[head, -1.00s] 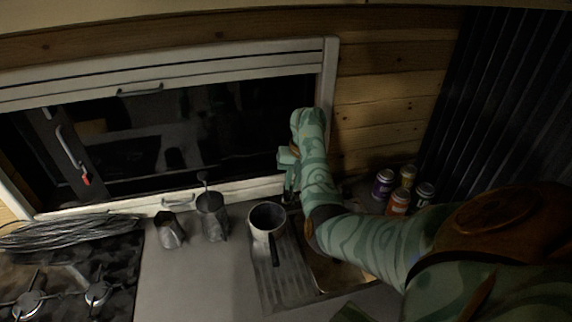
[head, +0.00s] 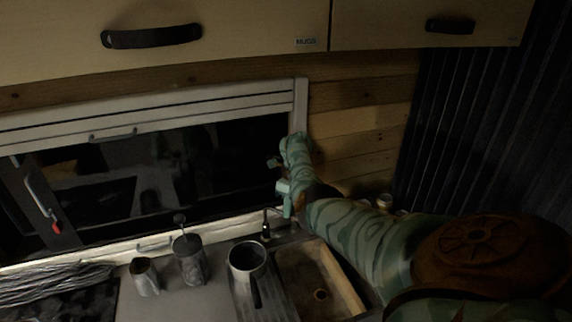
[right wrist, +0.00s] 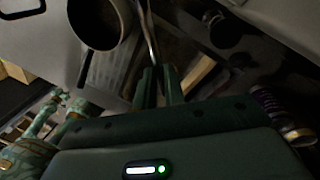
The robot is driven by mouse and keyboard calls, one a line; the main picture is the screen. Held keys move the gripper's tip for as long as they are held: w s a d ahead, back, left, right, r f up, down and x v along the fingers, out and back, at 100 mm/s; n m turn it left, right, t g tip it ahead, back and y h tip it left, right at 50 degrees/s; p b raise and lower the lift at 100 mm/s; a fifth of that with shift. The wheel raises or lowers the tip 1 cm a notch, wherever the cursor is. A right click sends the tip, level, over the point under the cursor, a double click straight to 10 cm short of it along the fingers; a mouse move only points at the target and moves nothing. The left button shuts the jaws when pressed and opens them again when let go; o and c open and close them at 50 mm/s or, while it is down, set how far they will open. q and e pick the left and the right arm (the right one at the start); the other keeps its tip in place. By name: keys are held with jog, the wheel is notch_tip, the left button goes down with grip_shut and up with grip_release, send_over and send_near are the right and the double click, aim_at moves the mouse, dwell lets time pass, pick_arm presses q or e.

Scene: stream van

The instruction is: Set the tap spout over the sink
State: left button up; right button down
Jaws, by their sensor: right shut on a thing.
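My right gripper (head: 286,207) is at the back edge of the counter, by the window frame's right end. In the right wrist view its fingers (right wrist: 160,88) are shut on a thin metal bar, the tap spout (right wrist: 151,38). In the head view a slim dark upright part of the tap (head: 266,228) stands just left of the gripper; the held part is hard to make out there. Green parts of mine, perhaps the left gripper (right wrist: 62,108), show at the left of the right wrist view.
A pot with a dark handle (head: 247,258) stands on the ridged drainer left of the sink. A moka-like jug (head: 145,277) and a press-like pot (head: 189,262) stand further left. Cans stand right of the sink, mostly hidden by my arm. Cabinets (head: 240,20) hang above.

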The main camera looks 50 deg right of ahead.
pick_arm(q)
jog(key=shift+f, duration=0.4)
pick_arm(e)
jog(key=shift+w+d+n, duration=0.15)
jog(key=shift+d+n, duration=0.25)
jog(key=shift+n, duration=0.1)
jog(key=shift+r, duration=0.1)
jog(key=c, duration=1.5)
grip_release()
pick_arm(q)
jog(key=shift+r, duration=0.1)
